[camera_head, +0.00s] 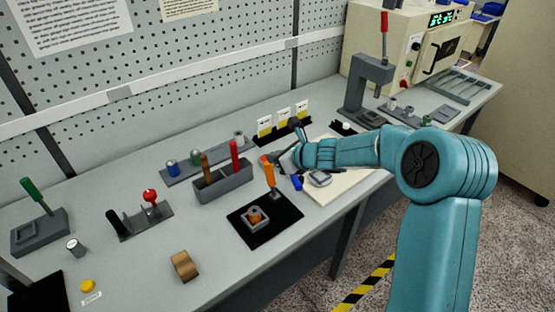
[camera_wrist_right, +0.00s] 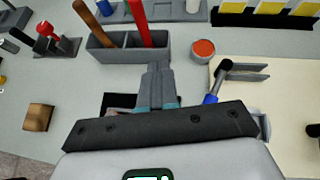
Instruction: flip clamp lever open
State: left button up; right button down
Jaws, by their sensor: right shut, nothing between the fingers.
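An orange lever (camera_head: 270,176) stands upright at the back of the black mat (camera_head: 243,232). In front of it on the mat is a small grey clamp block (camera_head: 257,217) with an orange-brown round piece in it. My right gripper (camera_head: 283,161) is just behind and right of the lever's top; I cannot tell whether it touches. In the wrist view its fingers (camera_wrist_right: 156,75) are together and empty, and they hide the lever and block there; only a corner of the black mat (camera_wrist_right: 118,101) shows. My left gripper is not in view.
A grey holder (camera_head: 223,184) with brown and red handles stands left of the gripper. A cream board (camera_head: 345,185) with a blue-handled tool (camera_wrist_right: 211,98) lies to the right. A red-topped round piece (camera_wrist_right: 203,48) is beyond the fingers.

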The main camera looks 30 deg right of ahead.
jog(key=shift+w+a, duration=0.2)
jog(key=shift+w, duration=0.15)
dwell(0.4)
jog(key=shift+s+d+r, duration=0.1)
jog(key=shift+s, duration=0.05)
